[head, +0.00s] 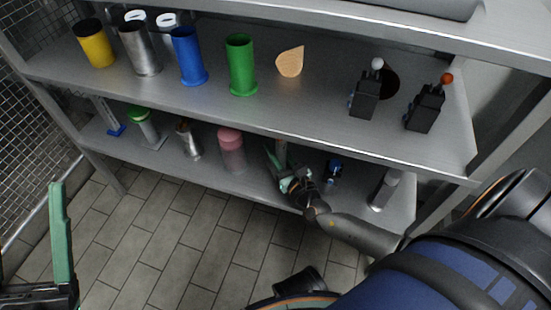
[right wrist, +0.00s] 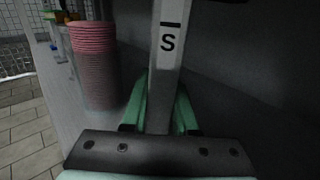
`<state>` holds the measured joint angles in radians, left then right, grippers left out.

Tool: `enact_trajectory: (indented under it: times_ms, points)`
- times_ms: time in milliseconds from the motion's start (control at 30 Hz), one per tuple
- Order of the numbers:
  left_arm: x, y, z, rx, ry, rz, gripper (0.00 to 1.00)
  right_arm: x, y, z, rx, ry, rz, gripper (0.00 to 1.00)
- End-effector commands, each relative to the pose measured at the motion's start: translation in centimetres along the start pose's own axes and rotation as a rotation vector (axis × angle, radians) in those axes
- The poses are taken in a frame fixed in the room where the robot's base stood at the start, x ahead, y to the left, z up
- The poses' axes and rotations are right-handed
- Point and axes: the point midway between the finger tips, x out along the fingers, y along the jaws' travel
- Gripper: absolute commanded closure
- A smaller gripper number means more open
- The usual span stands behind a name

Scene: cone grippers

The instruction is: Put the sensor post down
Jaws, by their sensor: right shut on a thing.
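The sensor post is a grey square post marked with a black S (right wrist: 168,40) in the right wrist view. It stands about upright between the green fingers of my right gripper (right wrist: 160,112), which is shut on it. In the head view my right gripper (head: 287,176) is at the lower shelf (head: 262,180), with part of the post (head: 281,152) showing above the fingers. The post's foot is hidden, so I cannot tell whether it touches the shelf. My left gripper (head: 62,235) is at the lower left, away from the shelves; only one finger shows clearly.
A pink ribbed cylinder (head: 231,150) stands left of my right gripper and also shows in the right wrist view (right wrist: 93,65). A small blue-and-black item (head: 333,172) and a pale cylinder (head: 384,190) are to its right. The upper shelf (head: 210,105) hangs close above.

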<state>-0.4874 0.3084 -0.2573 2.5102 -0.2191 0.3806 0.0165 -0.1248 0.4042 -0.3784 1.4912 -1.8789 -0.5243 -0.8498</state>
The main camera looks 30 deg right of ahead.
Motion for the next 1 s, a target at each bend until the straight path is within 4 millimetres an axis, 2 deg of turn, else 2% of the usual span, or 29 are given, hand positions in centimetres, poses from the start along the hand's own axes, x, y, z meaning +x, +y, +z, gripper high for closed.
enact_trajectory:
  times_ms: [133,333,667,700,933,1000]
  points:
    - [-0.5,0.3,0.5,0.002,-0.001,0.001,0.38,0.3,0.0,-0.8,0.000,0.000,-0.001,1.00]
    - [-1.8,1.2,2.0,0.016,-0.012,0.011,0.38,0.3,0.0,-3.5,0.000,-0.001,-0.001,1.00]
    - [-1.6,1.2,1.9,0.011,-0.015,0.008,0.38,0.2,0.0,-3.5,0.001,-0.001,0.000,1.00]
    - [-1.6,1.2,1.9,0.011,-0.015,0.008,0.38,0.2,0.0,-3.7,0.001,0.001,0.000,0.71]
    - [-1.6,1.2,1.9,0.011,-0.015,0.007,0.38,0.2,0.0,-3.6,0.001,0.001,0.000,0.45]
    - [-1.6,1.2,1.9,0.011,-0.016,0.007,0.38,0.2,0.0,-3.6,0.000,0.001,0.000,0.43]
